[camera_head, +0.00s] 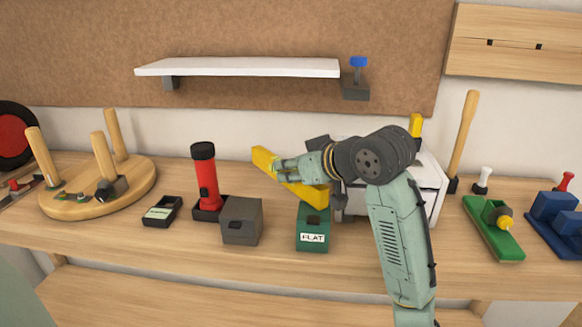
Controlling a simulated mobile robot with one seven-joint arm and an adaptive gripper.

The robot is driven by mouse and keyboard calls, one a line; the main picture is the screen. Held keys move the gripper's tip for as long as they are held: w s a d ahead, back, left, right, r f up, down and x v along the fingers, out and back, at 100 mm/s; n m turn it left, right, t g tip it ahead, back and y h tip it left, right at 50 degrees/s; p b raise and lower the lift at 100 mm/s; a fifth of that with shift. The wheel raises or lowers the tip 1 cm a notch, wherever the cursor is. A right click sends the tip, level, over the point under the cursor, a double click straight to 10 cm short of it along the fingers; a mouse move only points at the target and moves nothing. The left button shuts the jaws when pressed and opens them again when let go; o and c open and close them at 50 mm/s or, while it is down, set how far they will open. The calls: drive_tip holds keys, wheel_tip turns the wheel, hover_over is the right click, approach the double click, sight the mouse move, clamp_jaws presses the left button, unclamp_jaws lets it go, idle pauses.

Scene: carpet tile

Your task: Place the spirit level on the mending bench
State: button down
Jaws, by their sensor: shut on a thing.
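A long yellow bar, which looks like the spirit level (262,160), is held slantwise in my gripper (283,169). Its upper left end sticks out past the fingers, and its lower right end runs down over the back of the green box. My gripper is shut on it, and my wrist hides part of its middle. I cannot tell whether the bar touches the green box. The wooden bench (150,237), likely the mending bench, runs across the view under it.
A dark grey box (241,221) and a green box marked FLAT (312,228) stand near the bar. A red torch (205,175) stands upright left of it. An upturned round stool (135,190) lies further left. A white case (428,188) is partly behind my arm.

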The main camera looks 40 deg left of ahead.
drive_tip(key=shift+f, duration=0.15)
drive_tip(key=c, duration=1.4)
unclamp_jaws()
drive_tip(key=shift+c, duration=0.2)
